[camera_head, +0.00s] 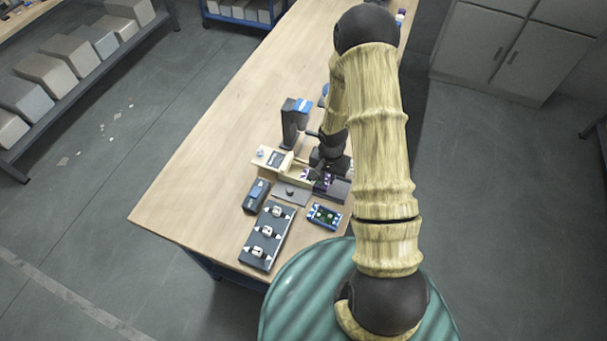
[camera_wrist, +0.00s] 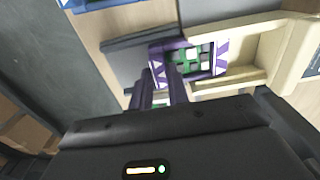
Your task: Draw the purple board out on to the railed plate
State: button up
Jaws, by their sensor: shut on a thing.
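The purple board (camera_wrist: 222,62), with green and pale parts on it, lies partly in a cream holder (camera_wrist: 268,46) and reaches left to the grey railed plate (camera_wrist: 128,66) in the wrist view. The plate has a dark raised rail (camera_wrist: 140,38) along one side. My gripper (camera_wrist: 163,78) is shut on the board's near left edge. How far the board overlaps the plate is unclear.
A dark column device (camera_head: 293,122) stands behind the cream holder. In front are a black box (camera_head: 256,195), a blue-edged board (camera_head: 325,216) and a dark tray (camera_head: 266,236) with several white-topped parts. The wooden table (camera_head: 205,165) is clear at left.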

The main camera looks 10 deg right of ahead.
jog(key=shift+s+d, duration=0.45)
jog(key=shift+d, duration=0.25)
jog(key=shift+s+d, duration=0.5)
jog(key=shift+d, duration=0.25)
jog(key=shift+s+d, duration=0.45)
jog(key=shift+d, duration=0.25)
jog(key=o, duration=0.7)
jog(key=shift+o, duration=0.2)
notch_tip(320, 180, up, 6)
jog(key=p, duration=0.4)
